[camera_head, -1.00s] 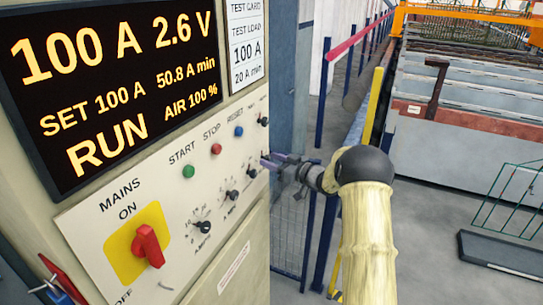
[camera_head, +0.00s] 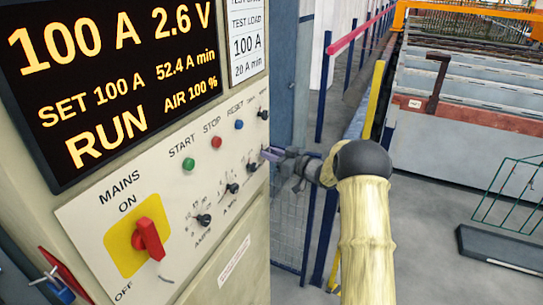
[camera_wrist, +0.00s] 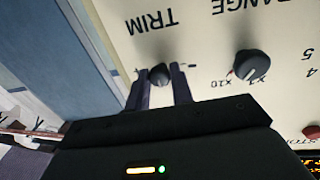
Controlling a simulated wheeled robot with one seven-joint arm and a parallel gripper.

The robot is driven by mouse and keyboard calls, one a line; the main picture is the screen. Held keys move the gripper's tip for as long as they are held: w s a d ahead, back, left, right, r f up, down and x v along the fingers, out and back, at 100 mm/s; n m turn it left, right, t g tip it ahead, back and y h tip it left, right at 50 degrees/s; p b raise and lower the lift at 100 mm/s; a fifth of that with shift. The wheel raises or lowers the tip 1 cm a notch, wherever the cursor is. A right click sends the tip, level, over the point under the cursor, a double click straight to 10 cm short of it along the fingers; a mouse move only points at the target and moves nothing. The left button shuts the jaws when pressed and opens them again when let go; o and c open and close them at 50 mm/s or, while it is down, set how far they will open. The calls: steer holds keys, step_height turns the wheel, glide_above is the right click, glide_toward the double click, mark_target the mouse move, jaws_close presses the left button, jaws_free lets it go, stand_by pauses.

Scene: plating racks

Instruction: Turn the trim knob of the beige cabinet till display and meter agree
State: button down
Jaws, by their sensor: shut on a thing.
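The beige cabinet (camera_head: 212,291) fills the left of the head view. Its display (camera_head: 120,75) reads 100 A, 2.6 V, SET 100 A, 52.4 A min, RUN and AIR 100 %. My gripper (camera_head: 268,153) is at the right edge of the control panel. In the wrist view its two fingers close on the small dark trim knob (camera_wrist: 159,75), beside the upside-down TRIM label (camera_wrist: 158,22). The knob's pointer cannot be made out. I cannot identify the trim knob in the head view. No meter can be read in either view.
The range knob (camera_wrist: 252,65) sits close beside the gripper, with x1 and x10 marks. A red mains switch (camera_head: 148,240) and green, red and blue buttons are on the panel. A test card (camera_head: 247,38) reads 100 A, 20 A min. Fencing and tanks stand to the right.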

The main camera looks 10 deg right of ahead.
steer(key=shift+f+n+b, duration=0.25)
steer(key=shift+n+b, duration=0.05)
steer(key=shift+b, duration=0.45)
steer(key=n+y+b, duration=0.1)
steer(key=n+b, duration=0.4)
steer(key=b, duration=0.3)
steer(key=n+y+b, duration=0.1)
steer(key=n+b, duration=0.5)
steer(key=b, duration=0.2)
steer(key=n+g+y+b, duration=0.1)
steer(key=n+b, duration=0.5)
steer(key=b, duration=0.2)
steer(key=shift+w+d+f, duration=0.1)
steer(key=c, duration=1.2)
jaws_free()
steer(key=b+v, duration=0.3)
steer(key=v, duration=1.4)
steer(key=shift+f+b, duration=0.15)
steer(key=shift+b, duration=0.2)
